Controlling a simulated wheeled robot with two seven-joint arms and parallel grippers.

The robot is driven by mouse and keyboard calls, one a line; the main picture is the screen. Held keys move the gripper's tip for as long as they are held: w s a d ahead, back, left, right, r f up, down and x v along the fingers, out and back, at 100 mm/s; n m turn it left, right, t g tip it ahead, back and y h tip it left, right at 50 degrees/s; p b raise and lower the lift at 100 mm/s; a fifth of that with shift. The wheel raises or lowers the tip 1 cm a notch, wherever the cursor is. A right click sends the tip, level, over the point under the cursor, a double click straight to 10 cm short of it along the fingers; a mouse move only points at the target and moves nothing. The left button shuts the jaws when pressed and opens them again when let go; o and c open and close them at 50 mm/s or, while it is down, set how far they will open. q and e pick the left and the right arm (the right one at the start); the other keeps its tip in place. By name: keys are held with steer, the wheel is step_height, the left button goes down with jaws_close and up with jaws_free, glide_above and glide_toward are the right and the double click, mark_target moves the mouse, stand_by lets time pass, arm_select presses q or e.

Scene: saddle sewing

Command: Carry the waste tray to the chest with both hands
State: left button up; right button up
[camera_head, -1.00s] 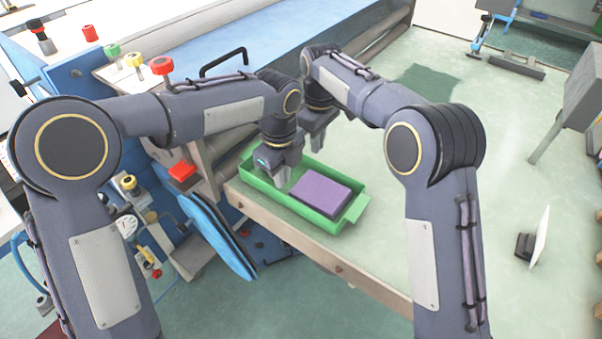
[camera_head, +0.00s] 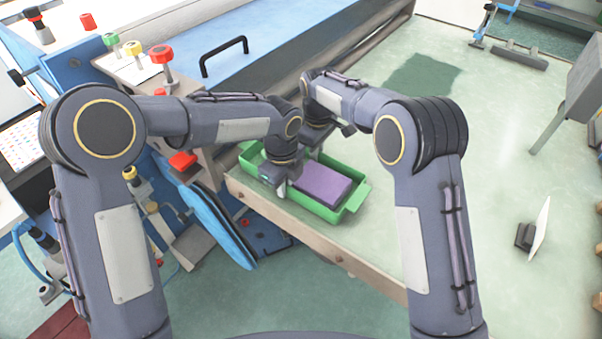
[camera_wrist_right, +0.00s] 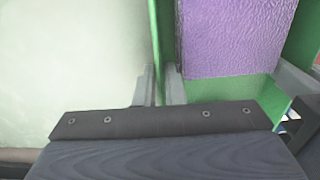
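The waste tray (camera_head: 352,203) is a green, shallow, open tray on the pale table, with a purple block (camera_head: 322,182) lying in it. My left gripper (camera_head: 282,192) is low at the tray's near long wall, its fingers close together over the wall; its outer side is partly hidden. My right gripper (camera_head: 314,152) is at the far long wall, mostly hidden behind my left arm. In the right wrist view its fingers (camera_wrist_right: 160,88) are close together with the green wall (camera_wrist_right: 164,40) between them, one inside the tray and one outside.
The tray sits near the table's wooden front edge (camera_head: 300,233). A blue machine with a black handle (camera_head: 224,57) and colored knobs stands at the left. The table right of the tray is clear up to a small white panel (camera_head: 540,228).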

arm_select(q)
steer(key=shift+f, duration=0.15)
arm_select(e)
steer(key=shift+f, duration=0.15)
arm_select(q)
steer(key=shift+c, duration=0.3)
arm_select(e)
steer(key=shift+c, duration=0.3)
arm_select(q)
jaws_close()
arm_select(e)
jaws_close()
